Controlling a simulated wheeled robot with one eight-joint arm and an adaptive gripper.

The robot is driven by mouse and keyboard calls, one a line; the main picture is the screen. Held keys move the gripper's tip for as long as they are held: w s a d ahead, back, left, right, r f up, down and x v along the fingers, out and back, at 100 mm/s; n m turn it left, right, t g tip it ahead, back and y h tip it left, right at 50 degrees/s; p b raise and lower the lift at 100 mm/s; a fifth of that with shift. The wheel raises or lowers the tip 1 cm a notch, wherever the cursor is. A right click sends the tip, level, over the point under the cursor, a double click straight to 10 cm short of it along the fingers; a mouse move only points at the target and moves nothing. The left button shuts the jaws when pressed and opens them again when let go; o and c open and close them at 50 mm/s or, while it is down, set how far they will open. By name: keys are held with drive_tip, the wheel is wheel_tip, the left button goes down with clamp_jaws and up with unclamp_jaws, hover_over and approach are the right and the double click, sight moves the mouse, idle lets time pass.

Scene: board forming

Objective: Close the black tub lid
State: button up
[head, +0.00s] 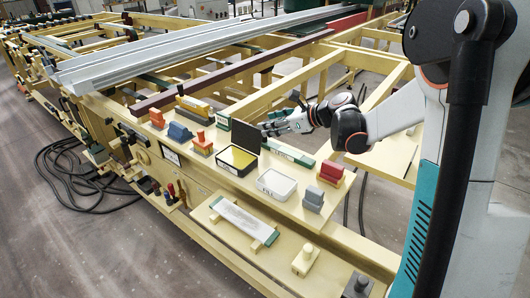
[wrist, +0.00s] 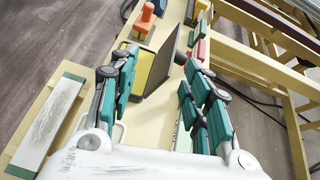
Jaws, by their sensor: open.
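The black tub (head: 238,158) stands on the narrow cream board, showing a yellow filling. Its dark lid (head: 246,136) stands raised, about upright, on the tub's far right side. In the wrist view the tub (wrist: 133,66) lies ahead between my fingers, and the lid (wrist: 162,68) rises along its right side, near my right finger. My gripper (head: 268,128) is beside the lid, on its far side from the yellow filling, with its fingers spread and nothing held. In the wrist view my gripper (wrist: 158,68) is open. I cannot tell whether a finger touches the lid.
Orange (head: 202,143), blue (head: 180,132) and red (head: 331,173) blocks stand along the board.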

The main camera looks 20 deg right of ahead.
drive_tip(key=s+a+r+n+h, duration=0.1)
drive_tip(key=s+a+n, duration=0.2)
drive_tip(key=s+n, duration=0.2)
drive_tip(key=s+a+r+n+g+h, duration=0.1)
drive_tip(key=s+a+r+n+h, duration=0.1)
drive_tip(key=s+n, duration=0.4)
drive_tip(key=s+a+r+n+g+h, duration=0.1)
drive_tip(key=s+n, duration=0.4)
drive_tip(key=s, duration=0.5)
drive_tip(key=shift+a+r+p, duration=0.3)
drive_tip(key=shift+a+r, duration=0.4)
drive_tip(key=shift+a, duration=0.7)
drive_tip(key=shift+o, duration=0.5)
